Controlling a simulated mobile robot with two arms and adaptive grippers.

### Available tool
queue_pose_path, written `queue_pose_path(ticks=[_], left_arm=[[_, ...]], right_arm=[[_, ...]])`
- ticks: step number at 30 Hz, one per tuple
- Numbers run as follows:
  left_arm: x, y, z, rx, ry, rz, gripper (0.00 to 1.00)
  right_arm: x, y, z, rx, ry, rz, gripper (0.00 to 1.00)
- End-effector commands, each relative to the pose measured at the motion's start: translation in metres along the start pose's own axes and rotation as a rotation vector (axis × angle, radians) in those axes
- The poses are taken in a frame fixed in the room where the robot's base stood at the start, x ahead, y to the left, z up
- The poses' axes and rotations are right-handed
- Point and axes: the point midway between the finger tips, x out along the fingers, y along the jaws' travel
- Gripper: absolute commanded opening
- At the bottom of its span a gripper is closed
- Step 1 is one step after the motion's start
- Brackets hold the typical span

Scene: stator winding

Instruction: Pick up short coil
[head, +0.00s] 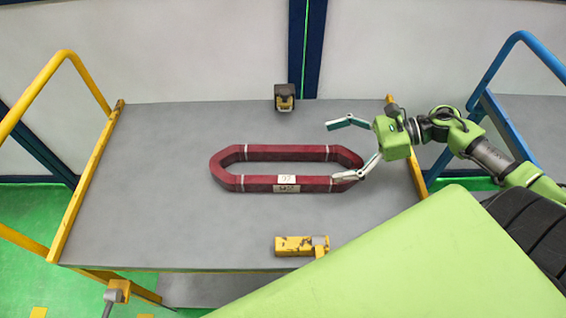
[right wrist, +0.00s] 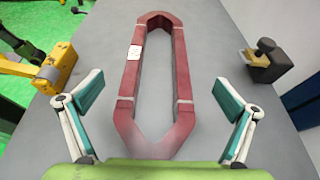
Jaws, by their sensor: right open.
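The short coil (head: 287,184) is a dark red elongated ring with light bands and white labels on its near side. It lies flat on the grey table (head: 160,180). My right gripper (head: 338,151) is open at the coil's right end, with one finger on the far side and one by the near side. In the right wrist view the coil (right wrist: 126,85) runs away between the two spread fingers (right wrist: 160,95), with a gap on each side. I cannot tell the gripper's exact height above the table. My left gripper is not in view.
A dark and yellow block (head: 285,97) stands at the table's back edge. A yellow block (head: 295,246) is at the front edge. A yellow rail (head: 66,150) is on the left, a blue one (head: 500,90) on the right. The table's left part is clear.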

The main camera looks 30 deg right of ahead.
Motion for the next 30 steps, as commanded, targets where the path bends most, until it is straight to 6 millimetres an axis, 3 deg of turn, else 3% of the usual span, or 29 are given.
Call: queue_pose_path(ticks=[3,7,16,22,30], left_arm=[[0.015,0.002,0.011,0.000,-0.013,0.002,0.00],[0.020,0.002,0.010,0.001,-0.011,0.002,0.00],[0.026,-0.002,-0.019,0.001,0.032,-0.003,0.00],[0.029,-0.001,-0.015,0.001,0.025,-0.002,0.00],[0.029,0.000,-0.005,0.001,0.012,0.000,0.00]], right_arm=[[0.027,0.000,-0.003,-0.004,-0.002,0.001,1.00],[0.047,0.000,-0.002,-0.003,-0.002,0.001,1.00],[0.072,0.002,-0.003,-0.001,-0.003,0.000,1.00],[0.101,0.003,-0.004,-0.001,-0.003,-0.001,1.00],[0.109,0.003,-0.005,0.001,0.001,-0.002,1.00]])
